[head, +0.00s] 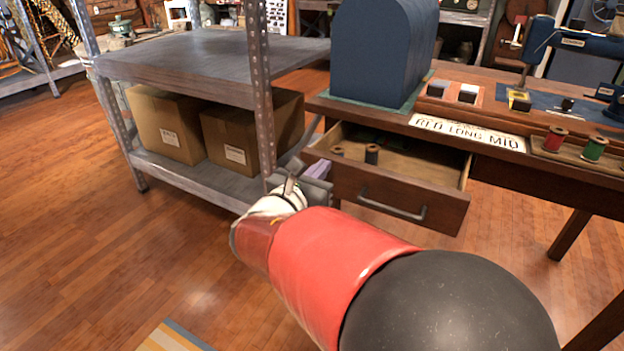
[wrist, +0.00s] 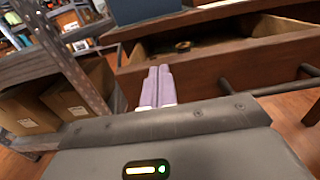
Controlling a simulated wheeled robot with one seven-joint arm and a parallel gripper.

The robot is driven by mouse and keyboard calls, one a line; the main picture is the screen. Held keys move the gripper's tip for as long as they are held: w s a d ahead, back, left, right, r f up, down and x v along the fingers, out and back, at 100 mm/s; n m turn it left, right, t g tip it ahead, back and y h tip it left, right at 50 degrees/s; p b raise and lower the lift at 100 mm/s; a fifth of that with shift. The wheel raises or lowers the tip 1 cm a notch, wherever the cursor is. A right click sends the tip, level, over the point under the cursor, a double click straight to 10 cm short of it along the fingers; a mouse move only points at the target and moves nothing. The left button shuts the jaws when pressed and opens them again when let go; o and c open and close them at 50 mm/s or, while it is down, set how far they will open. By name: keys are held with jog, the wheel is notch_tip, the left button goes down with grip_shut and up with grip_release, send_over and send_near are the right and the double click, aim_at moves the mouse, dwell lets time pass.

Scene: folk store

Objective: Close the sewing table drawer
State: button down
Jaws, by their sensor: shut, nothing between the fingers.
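The sewing table drawer (head: 398,199) stands pulled out below the table top in the head view. It has a wooden front and a dark bar handle (head: 392,207). Spools lie inside near its left wall. In the wrist view the drawer front (wrist: 215,75) fills the upper right, with the handle (wrist: 268,88) at the right. My gripper (wrist: 157,74) is shut and empty, its purple fingers side by side. It is at the left end of the drawer front, away from the handle. Whether the fingers touch the wood I cannot tell. In the head view my arm hides part of the gripper.
A metal shelf (head: 200,65) with cardboard boxes (head: 165,125) stands close to the left of my gripper. The sewing table (head: 480,75) carries a blue rounded case (head: 380,50), a sewing machine (head: 575,42) and thread spools (head: 594,148). The wooden floor (head: 110,250) is open at the left front.

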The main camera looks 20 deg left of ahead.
jog(key=shift+w, duration=0.45)
jog(key=shift+w+d, duration=0.1)
jog(key=w, duration=0.9)
jog(key=w+d, duration=0.1)
jog(key=w, duration=0.3)
jog(key=shift+w, duration=0.2)
jog(key=shift+s, duration=0.1)
